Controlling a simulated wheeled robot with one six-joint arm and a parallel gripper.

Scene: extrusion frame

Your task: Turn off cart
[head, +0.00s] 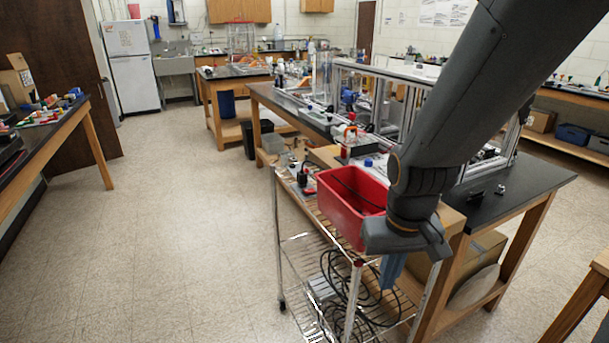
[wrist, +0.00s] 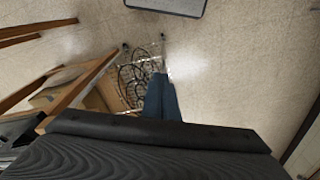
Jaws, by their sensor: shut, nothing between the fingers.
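The wire cart (head: 357,262) stands beside the wooden bench in the head view, with chrome posts, wire shelves and black cables below. Its lower shelf and cables also show in the wrist view (wrist: 138,80). Small devices with a red and black part (head: 303,180) sit on its top, left of the red bin; I cannot make out a switch. My gripper (head: 391,272) hangs pointing down at the cart's near right corner, in front of the red bin. Its blue-grey fingers (wrist: 162,98) are together and empty in the wrist view. My arm hides part of the cart and bench.
A red bin (head: 347,205) stands on the cart's top. The black-topped bench (head: 520,196) with an aluminium extrusion frame (head: 378,88) lies behind and right. Another bench (head: 48,135) is at the left. The floor left of the cart is clear.

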